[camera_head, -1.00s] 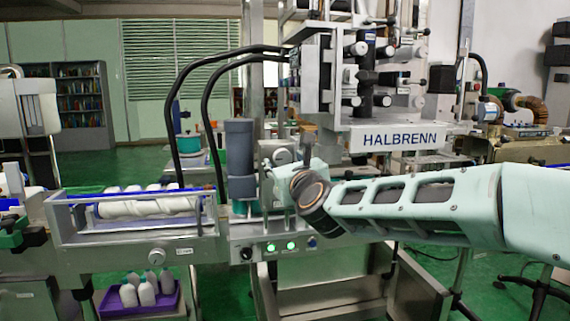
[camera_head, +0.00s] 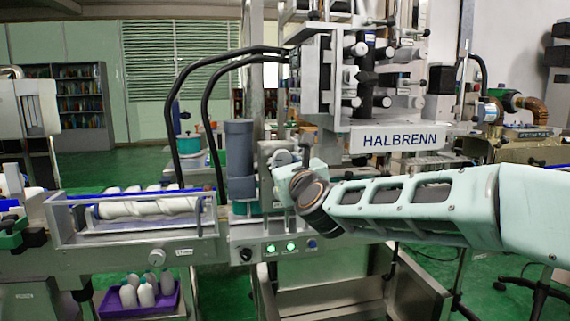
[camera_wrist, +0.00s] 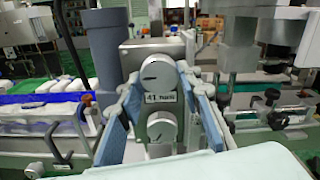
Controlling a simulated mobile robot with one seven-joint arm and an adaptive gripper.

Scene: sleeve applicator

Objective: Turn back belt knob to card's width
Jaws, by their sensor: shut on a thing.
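In the wrist view a round silver upper knob (camera_wrist: 156,74) with a dark mark sits on a grey housing. A label (camera_wrist: 163,97) below it seems to read 41 mm. A second, lower knob (camera_wrist: 162,127) is under the label. My gripper (camera_wrist: 161,80) has its two blue-padded fingers on either side of the upper knob and is shut on it. The exact finger contact is hard to see. Which knob is the back belt one is not legible. No card is clearly seen. In the head view my gripper (camera_head: 300,182) is at the housing, its fingers mostly hidden.
A grey upright cylinder (camera_head: 240,160) stands close left of the housing. A conveyor (camera_head: 150,238) with white bottles and a roller lies further left. The HALBRENN machine head (camera_head: 400,138) overhangs behind my arm. A purple crate (camera_head: 112,303) of bottles is below.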

